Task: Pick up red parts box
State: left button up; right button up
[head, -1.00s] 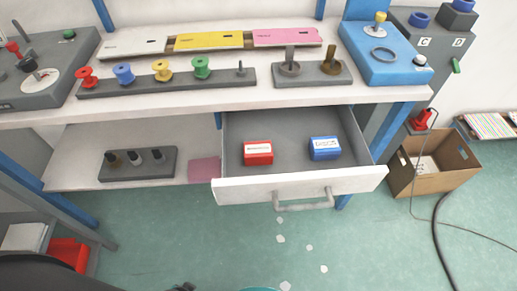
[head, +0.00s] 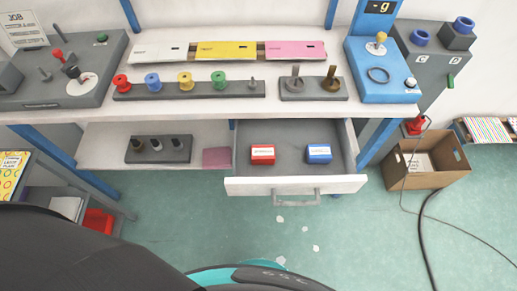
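The red parts box (head: 262,154) has a white label on it and sits in the left part of the open drawer (head: 296,186). A blue box (head: 319,153), also with a white label, sits to its right in the same drawer, with a gap between them. Neither of my grippers shows in the head view, so I see nothing at the boxes.
The drawer juts out below the workbench (head: 200,103), its handle in front. A lower shelf (head: 104,150) left of it holds a dark rack (head: 158,149) and a pink pad (head: 216,158). A cardboard box (head: 427,170) and a cable (head: 424,238) are on the right.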

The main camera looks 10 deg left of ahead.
aim_at(261, 154)
jog(key=l+u, duration=0.55)
jog(key=u, duration=0.2)
jog(key=l+u, duration=0.35)
